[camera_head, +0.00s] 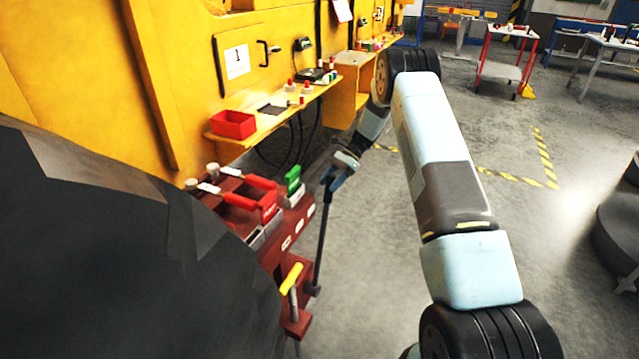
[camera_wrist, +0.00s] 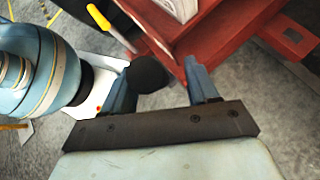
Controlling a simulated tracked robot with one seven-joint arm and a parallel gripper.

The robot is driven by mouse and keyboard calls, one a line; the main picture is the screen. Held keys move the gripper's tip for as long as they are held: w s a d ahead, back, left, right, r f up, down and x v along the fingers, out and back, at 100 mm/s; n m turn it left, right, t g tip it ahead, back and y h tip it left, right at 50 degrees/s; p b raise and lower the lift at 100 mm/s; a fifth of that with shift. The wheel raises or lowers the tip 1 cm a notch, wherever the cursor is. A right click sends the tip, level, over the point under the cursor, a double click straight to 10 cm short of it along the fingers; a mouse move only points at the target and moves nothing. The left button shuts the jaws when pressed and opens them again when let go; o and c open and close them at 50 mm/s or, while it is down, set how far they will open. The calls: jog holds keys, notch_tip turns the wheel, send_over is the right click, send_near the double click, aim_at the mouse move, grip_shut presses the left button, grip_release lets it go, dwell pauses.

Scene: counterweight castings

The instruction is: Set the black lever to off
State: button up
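The black lever (camera_head: 321,235) is a long dark rod in the head view. It rises from a pivot at the side of the dark red stand and stands nearly upright, leaning slightly right at the top. In the wrist view its round black knob (camera_wrist: 149,74) shows large between my fingers, close to the left one. My gripper (camera_head: 333,180) is at the top end of the lever. In the wrist view my gripper (camera_wrist: 163,88) is open, with a clear gap between the knob and the right finger. I cannot tell whether the left finger touches the knob.
The dark red stand (camera_head: 301,240) carries red-handled levers (camera_head: 240,201), a green block (camera_head: 293,180) and a yellow T-handle (camera_head: 291,278) near the lever's base. A yellow wall with a shelf and a red bin (camera_head: 233,125) stands behind.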

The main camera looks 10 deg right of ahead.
jog(key=shift+d, duration=0.15)
jog(key=v, duration=1.3)
jog(key=shift+w+d, duration=0.2)
jog(key=shift+d, duration=0.05)
jog(key=shift+r, duration=0.25)
